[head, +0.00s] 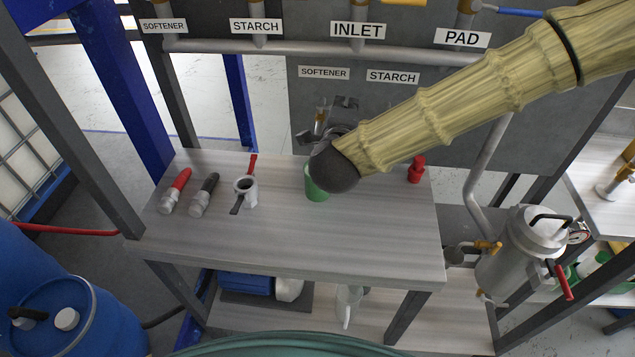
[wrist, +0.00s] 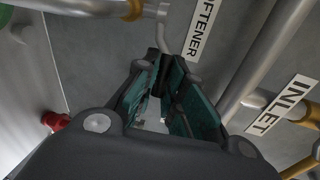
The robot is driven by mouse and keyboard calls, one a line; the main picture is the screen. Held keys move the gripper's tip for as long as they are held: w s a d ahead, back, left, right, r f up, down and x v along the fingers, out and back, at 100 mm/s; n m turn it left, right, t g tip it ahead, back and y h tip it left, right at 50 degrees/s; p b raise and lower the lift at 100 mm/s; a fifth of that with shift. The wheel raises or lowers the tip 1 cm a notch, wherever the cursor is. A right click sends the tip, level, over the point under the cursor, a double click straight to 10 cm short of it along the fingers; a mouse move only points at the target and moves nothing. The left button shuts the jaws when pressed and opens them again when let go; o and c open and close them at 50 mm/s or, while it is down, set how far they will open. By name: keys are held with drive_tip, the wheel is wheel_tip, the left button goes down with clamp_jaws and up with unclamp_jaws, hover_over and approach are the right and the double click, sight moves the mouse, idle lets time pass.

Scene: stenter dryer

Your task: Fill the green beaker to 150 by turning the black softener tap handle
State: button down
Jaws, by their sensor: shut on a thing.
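The green beaker (head: 316,188) stands upright on the grey table, below my gripper and partly covered by my dark wrist. Its fill level and marks cannot be read. My gripper (head: 340,112) is at the panel, just under the small SOFTENER label, beside the softener tap (head: 320,116). In the wrist view my gripper (wrist: 168,78) has its two green-lined fingers a little apart, closed on the black tap handle. The handle is almost wholly hidden between the fingers, so its angle cannot be told.
A red fitting (head: 416,170) stands at the right. Pipes (head: 300,50) cross the panel above. The table front is clear.

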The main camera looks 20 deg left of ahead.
drive_tip(key=shift+w+n+g+y+b, duration=0.25)
drive_tip(key=shift+w+n+g+y, duration=0.15)
drive_tip(key=shift+n+y, duration=0.4)
drive_tip(key=shift+w+n+g+y+b, duration=0.25)
drive_tip(key=shift+w+n+g+y, duration=0.25)
drive_tip(key=shift+y, duration=0.5)
drive_tip(key=shift+w+n+g+y+b, duration=0.3)
drive_tip(key=shift+n+y, duration=0.4)
drive_tip(key=shift+y, duration=0.2)
drive_tip(key=shift+w+a+r+n+g+y, duration=0.1)
drive_tip(key=shift+w+n+g+y, duration=0.1)
drive_tip(key=shift+n+g+y, duration=0.4)
drive_tip(key=c, duration=1.5)
unclamp_jaws()
